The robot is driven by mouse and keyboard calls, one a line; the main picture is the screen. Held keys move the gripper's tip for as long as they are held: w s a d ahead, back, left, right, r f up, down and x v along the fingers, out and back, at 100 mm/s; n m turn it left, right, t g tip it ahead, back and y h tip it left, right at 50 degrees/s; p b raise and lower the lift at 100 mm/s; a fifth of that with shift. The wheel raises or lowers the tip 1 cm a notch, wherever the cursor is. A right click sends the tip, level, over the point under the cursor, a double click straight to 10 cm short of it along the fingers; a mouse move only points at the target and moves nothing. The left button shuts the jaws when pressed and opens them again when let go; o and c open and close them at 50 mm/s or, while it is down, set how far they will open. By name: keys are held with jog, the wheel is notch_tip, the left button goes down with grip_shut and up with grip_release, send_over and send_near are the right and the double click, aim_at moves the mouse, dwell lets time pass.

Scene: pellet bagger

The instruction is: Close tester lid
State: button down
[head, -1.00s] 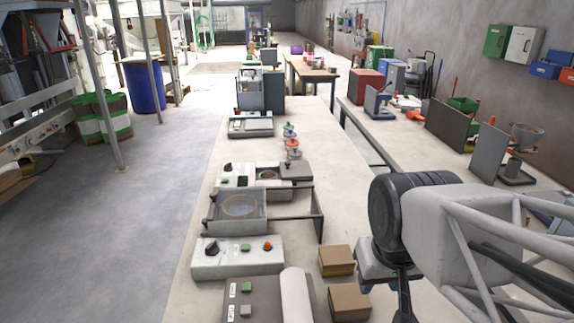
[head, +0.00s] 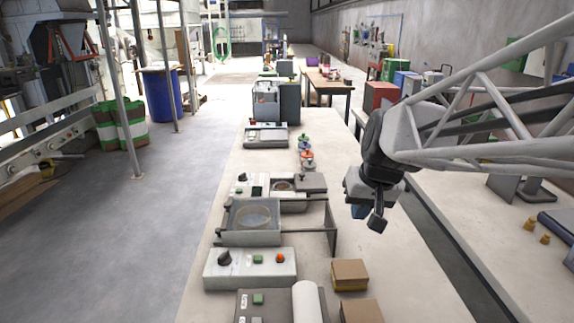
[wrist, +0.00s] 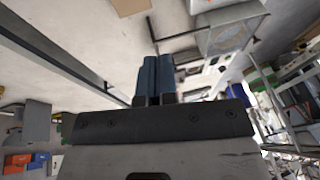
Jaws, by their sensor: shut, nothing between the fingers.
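A small grey-white tester (head: 243,186) stands on the bench, with a dark-rimmed round pan (head: 283,185) at its right part. A flat grey plate that looks like its lid (head: 312,182) lies to the right of the pan, leaving the pan uncovered. My gripper (head: 359,211) is above the bench's right side, to the right of the tester and apart from it. In the wrist view its blue fingers (wrist: 155,78) are together and empty.
In front of the tester are a clear-topped box (head: 250,217) with a dark frame on its right, and a control box with a knob (head: 250,268). Cardboard boxes (head: 350,275) stand at front right. Stacked coloured pieces (head: 305,150) stand behind the lid.

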jog(key=w+f+t+y, duration=0.1)
jog(key=w+f+y, duration=0.1)
jog(key=w, duration=2.3)
jog(key=w+d+f, duration=0.2)
jog(key=w+f, duration=0.3)
jog(key=w, duration=0.5)
jog(key=w+d+f+m+t, duration=0.1)
jog(key=w+f, duration=0.4)
jog(key=w, duration=0.5)
jog(key=shift+w+d+m+t+y, duration=0.3)
jog(key=shift+w+d, duration=0.05)
jog(key=shift+f, duration=0.1)
send_near(305, 179)
jog(key=f, duration=0.1)
jog(key=w+d+f, duration=0.1)
jog(key=d+f, duration=0.1)
jog(key=f, duration=0.1)
jog(key=shift+w, duration=0.15)
jog(key=shift+w+a, duration=0.3)
jog(key=shift+a, duration=0.65)
jog(key=shift+w+a, duration=0.25)
jog(key=shift+a, duration=0.7)
jog(key=shift+a, duration=0.1)
